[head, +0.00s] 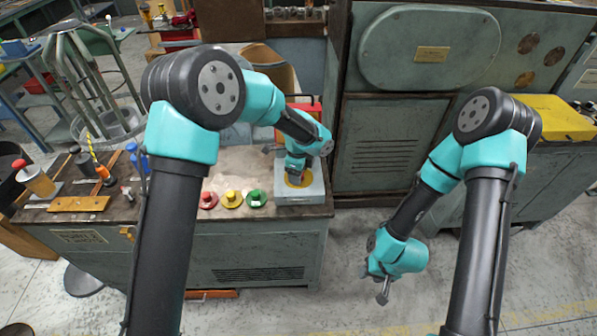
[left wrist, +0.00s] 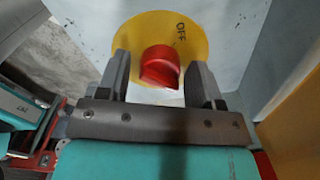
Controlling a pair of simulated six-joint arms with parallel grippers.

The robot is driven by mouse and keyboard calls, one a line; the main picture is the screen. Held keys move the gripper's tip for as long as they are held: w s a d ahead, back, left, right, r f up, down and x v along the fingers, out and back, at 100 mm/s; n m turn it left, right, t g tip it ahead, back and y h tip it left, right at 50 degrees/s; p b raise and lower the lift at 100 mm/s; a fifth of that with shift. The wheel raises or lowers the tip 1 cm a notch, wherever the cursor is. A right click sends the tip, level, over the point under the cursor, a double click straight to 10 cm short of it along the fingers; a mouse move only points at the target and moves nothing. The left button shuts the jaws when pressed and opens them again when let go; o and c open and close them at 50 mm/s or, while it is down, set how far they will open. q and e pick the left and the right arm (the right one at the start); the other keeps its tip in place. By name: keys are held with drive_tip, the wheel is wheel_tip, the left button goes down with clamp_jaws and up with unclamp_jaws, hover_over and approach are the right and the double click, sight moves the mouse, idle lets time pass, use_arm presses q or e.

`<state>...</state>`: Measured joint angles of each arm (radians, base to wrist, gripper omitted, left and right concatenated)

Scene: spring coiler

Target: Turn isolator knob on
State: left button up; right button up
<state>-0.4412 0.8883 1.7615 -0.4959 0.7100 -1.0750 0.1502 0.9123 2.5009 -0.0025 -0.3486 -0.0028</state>
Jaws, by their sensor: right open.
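The red isolator knob (left wrist: 160,68) sits on a round yellow plate (left wrist: 135,35) marked OFF at its upper right in the left wrist view. My left gripper (left wrist: 161,78) is open, with one finger on each side of the knob and a gap on both sides. In the head view, the pale blue isolator box (head: 300,197) stands at the bench's right end. The yellow plate (head: 305,180) shows partly under my left gripper (head: 296,174), which hides the knob there. My right gripper (head: 383,290) is open and empty, hanging over the floor at lower right.
Red (head: 208,200), yellow (head: 231,198) and green (head: 256,198) buttons line the bench's front edge, left of the box. Tools and a wooden block (head: 79,204) lie farther left. A large green cabinet (head: 390,145) stands behind. Floor around my right gripper is clear.

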use_arm(q)
drive_tip(key=shift+o, duration=0.5)
wheel_tip(320, 180, up, 18)
drive_tip(key=shift+f, duration=0.25)
idle(0.5)
